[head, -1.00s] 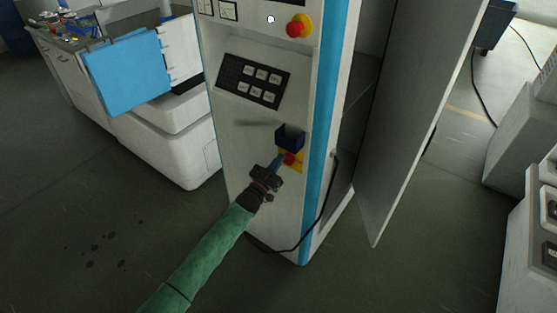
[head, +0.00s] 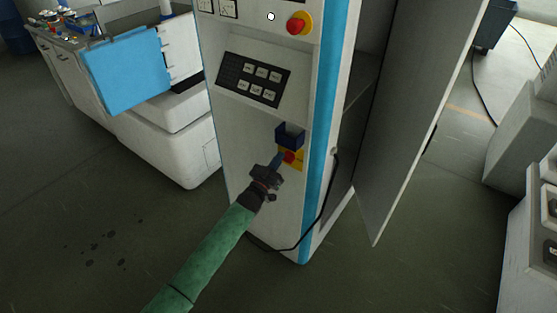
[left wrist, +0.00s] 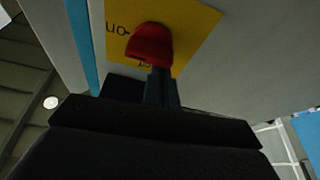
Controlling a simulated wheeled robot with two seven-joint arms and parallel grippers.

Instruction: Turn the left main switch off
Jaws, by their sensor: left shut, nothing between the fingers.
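The main switch is a red knob (head: 290,157) on a yellow plate (head: 298,166), low on the front of the white cabinet. In the left wrist view the red knob (left wrist: 150,42) stands out from the yellow plate (left wrist: 198,22), where lettering reading "on" shows beside the knob. My left gripper (head: 279,160) is shut and empty, with its fingertips at the left side of the knob. In the left wrist view the fingers (left wrist: 160,85) reach up to the knob and overlap it; I cannot tell whether they touch. My right gripper is not in view.
A dark blue box (head: 290,136) juts out just above the switch. A keypad panel (head: 253,79) and a red-and-yellow button (head: 299,24) are higher up. A black cable (head: 325,205) hangs at the cabinet's right side, beside an open door (head: 415,110).

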